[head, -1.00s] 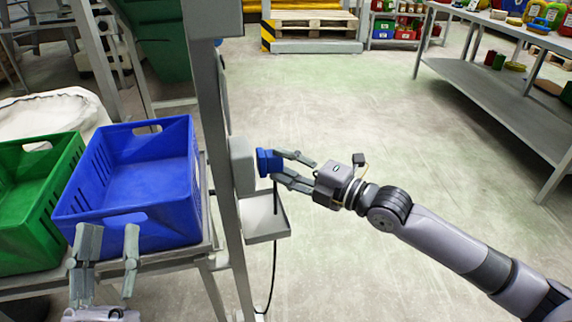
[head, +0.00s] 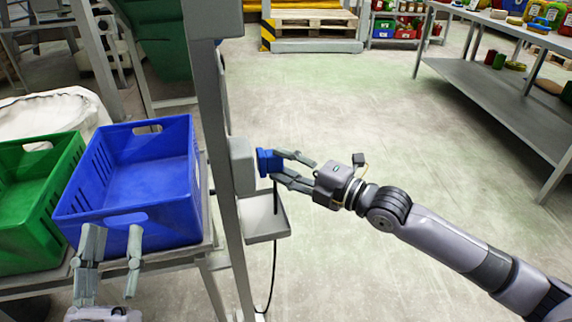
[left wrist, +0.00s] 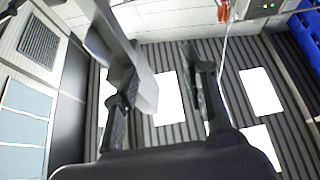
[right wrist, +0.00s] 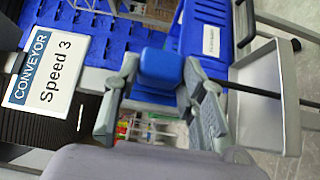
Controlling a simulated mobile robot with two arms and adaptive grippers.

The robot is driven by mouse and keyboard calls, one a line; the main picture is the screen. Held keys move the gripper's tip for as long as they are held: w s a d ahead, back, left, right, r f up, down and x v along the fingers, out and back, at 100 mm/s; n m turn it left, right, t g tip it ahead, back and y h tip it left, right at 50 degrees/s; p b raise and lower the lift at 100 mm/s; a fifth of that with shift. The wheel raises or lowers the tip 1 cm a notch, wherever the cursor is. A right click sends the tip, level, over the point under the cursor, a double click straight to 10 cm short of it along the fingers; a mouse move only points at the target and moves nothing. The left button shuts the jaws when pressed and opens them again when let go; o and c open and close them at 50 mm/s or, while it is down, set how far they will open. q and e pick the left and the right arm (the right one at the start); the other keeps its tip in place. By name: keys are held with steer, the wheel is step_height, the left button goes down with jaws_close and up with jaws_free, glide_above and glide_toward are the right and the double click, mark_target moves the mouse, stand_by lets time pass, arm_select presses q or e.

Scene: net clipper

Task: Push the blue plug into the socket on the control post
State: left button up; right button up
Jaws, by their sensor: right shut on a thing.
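The blue plug (head: 268,161) is at the right face of the grey socket box (head: 243,166) on the grey control post (head: 213,110). Plug and box look touching or nearly so; how deep the plug sits cannot be told. My right gripper (head: 281,164) is shut on the plug from the right. In the right wrist view the plug (right wrist: 160,68) shows between the fingertips, and its front end is hidden. A black cable (head: 274,260) hangs below the plug. My left gripper (head: 113,229) is open and empty, in front of the blue crate.
A small grey tray (head: 262,232) is on the post below the plug. A blue crate (head: 130,217) and a green crate (head: 25,250) stand left of the post. A sign reading "CONVEYOR Speed 3" (right wrist: 48,70) shows in the right wrist view. Open floor (head: 380,130) lies to the right.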

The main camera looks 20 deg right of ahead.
arm_select(q)
steer(key=shift+f, duration=0.1)
steer(key=shift+w+f+g, duration=0.3)
steer(key=shift+f+g, duration=0.15)
steer(key=shift+g, duration=0.05)
arm_select(e)
steer(key=shift+a, duration=0.2)
arm_select(q)
steer(key=shift+w+f, duration=0.15)
steer(key=shift+f, duration=0.15)
arm_select(e)
steer(key=shift+a, duration=0.1)
arm_select(q)
steer(key=shift+w+f+g+p, duration=0.1)
steer(key=shift+f+g+p, duration=0.2)
steer(key=shift+f+g, duration=0.1)
arm_select(e)
steer(key=shift+a, duration=0.1)
arm_select(q)
steer(key=shift+w+f+y, duration=0.1)
steer(key=shift+f+y, duration=0.1)
steer(key=shift+y, duration=0.2)
arm_select(e)
steer(key=shift+a, duration=0.1)
arm_select(q)
steer(key=shift+f, duration=0.1)
